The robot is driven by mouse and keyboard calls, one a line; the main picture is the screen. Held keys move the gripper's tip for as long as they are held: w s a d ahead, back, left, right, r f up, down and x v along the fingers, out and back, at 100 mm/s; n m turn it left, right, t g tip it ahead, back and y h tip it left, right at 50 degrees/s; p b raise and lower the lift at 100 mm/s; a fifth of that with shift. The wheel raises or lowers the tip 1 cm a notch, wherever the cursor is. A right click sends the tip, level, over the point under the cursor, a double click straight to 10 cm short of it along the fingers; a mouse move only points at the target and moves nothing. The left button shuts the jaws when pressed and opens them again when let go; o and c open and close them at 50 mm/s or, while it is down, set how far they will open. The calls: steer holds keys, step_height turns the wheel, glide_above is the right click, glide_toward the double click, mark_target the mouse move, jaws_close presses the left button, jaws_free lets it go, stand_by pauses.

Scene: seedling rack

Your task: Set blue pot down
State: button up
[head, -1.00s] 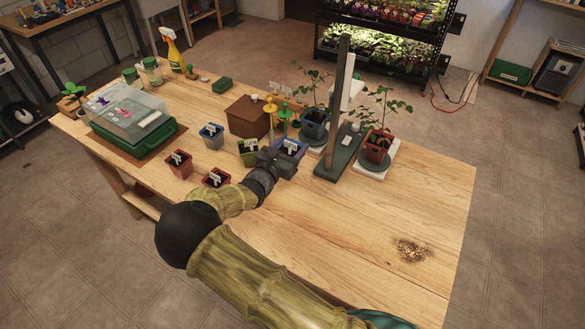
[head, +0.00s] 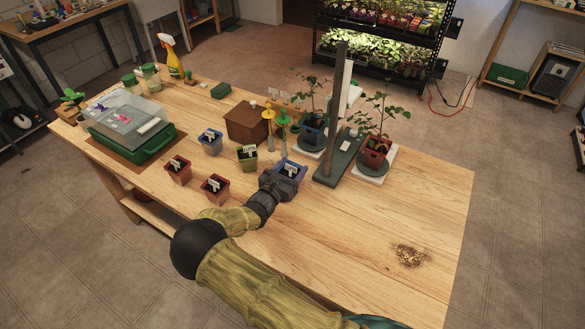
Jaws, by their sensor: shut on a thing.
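A blue pot (head: 291,168) with dark soil and a white label is at my gripper (head: 281,180), near the middle of the wooden table (head: 350,235). My gripper is shut on it from the near side and hides its near lower part. I cannot tell whether its base touches the table. A second, lighter blue pot (head: 211,145) with a label stands further left, apart from my gripper.
A green pot (head: 247,161) and two red pots (head: 178,175) (head: 215,190) stand left of my gripper. A brown box (head: 246,122) and yellow and green stakes are behind. A dark green stand (head: 338,165) with an upright post is to the right.

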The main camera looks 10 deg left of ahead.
steer(key=shift+s+a, duration=0.2)
steer(key=shift+a, duration=0.05)
steer(key=o, duration=1)
steer(key=shift+f, duration=0.1)
steer(key=shift+o, duration=0.3)
steer(key=shift+d, duration=0.1)
steer(key=b+v, duration=0.1)
steer(key=v, duration=1.1)
